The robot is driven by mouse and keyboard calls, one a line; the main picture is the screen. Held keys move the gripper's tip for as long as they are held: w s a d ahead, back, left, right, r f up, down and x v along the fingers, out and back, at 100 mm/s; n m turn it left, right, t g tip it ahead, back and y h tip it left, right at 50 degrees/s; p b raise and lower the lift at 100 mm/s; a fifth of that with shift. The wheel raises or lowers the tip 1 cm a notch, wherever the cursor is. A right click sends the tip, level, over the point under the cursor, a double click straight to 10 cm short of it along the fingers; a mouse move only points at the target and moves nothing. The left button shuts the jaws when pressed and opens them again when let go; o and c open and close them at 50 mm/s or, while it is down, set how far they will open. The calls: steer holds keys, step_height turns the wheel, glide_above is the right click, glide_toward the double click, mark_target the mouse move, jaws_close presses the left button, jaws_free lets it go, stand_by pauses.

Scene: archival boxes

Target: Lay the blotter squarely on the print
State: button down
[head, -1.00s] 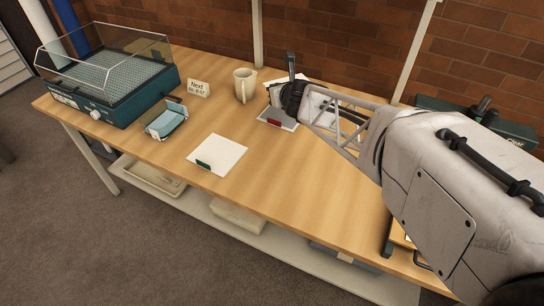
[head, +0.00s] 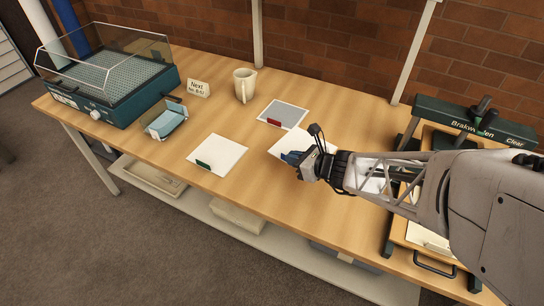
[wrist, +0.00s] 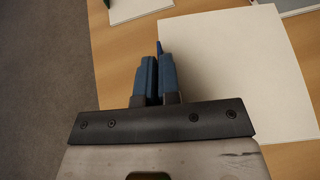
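A white sheet with a blue tab (head: 285,143), which looks like the blotter, is at my gripper (head: 291,157). In the wrist view the blue fingers (wrist: 158,80) are closed to a narrow gap with the blue tab (wrist: 158,48) between them. The white sheet (wrist: 225,60) spreads out ahead and to the right, slightly turned; I cannot tell whether it touches the table. A grey sheet with a pale border and red tab (head: 284,112), probably the print, lies uncovered behind it. A plain white sheet with a green tab (head: 217,154) lies to the left.
A press (head: 470,122) stands at the right, partly behind my arm. A mug (head: 244,84), a small sign (head: 198,89), a teal holder with light-blue contents (head: 167,120) and a clear-lidded teal box (head: 110,85) stand at the back and left. Bare wood separates the sheets.

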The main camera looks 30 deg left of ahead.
steer(key=s+d+f+g, duration=0.1)
steer(key=s+d, duration=0.1)
steer(key=s, duration=0.2)
steer(key=s+d+f+n+g, duration=0.1)
steer(key=s+d, duration=0.2)
steer(key=s, duration=0.1)
steer(key=s+d+n, duration=0.1)
steer(key=s+d, duration=0.1)
steer(key=s, duration=0.2)
steer(key=shift+s+d+f+g, duration=0.15)
steer(key=shift+d+f+g, duration=0.05)
steer(key=shift+f+g, duration=0.2)
steer(key=shift+a, duration=0.1)
glide_above(283, 180)
steer(key=shift+f, duration=0.75)
steer(key=shift+f, duration=0.1)
steer(key=shift+f, duration=1.65)
steer(key=shift+f, duration=0.15)
steer(key=c, duration=1.3)
jaws_free()
steer(key=shift+c, duration=0.2)
